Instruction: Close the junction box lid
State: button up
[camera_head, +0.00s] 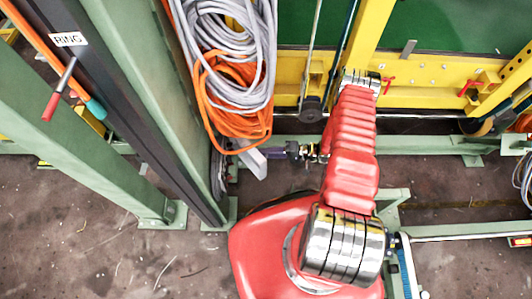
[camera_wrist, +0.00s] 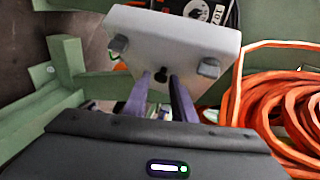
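The junction box lid (camera_wrist: 185,38) is a pale grey panel with two grey lugs and a dark keyhole-like spot near its lower edge. It stands tilted open, and part of a dark panel with a dial (camera_wrist: 203,12) shows behind it. In the head view the lid is a small pale slab (camera_head: 254,163) beside the green post. My gripper (camera_wrist: 162,80) has its two purple fingers apart, one on each side of the dark spot, with their tips at the lid's lower part. I cannot tell whether they touch it. In the head view my gripper (camera_head: 274,153) points left at the lid.
Orange cable coils (camera_wrist: 285,100) hang right of the lid in the wrist view. In the head view, grey cables (camera_head: 235,50) and orange cables (camera_head: 235,110) hang above it on the green post (camera_head: 165,100). Yellow beams (camera_head: 420,72) stand behind. Bare floor lies lower left.

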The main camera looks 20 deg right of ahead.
jog(key=shift+c, duration=0.3)
grip_shut()
jog(key=shift+f, duration=0.1)
jog(key=shift+s, duration=0.25)
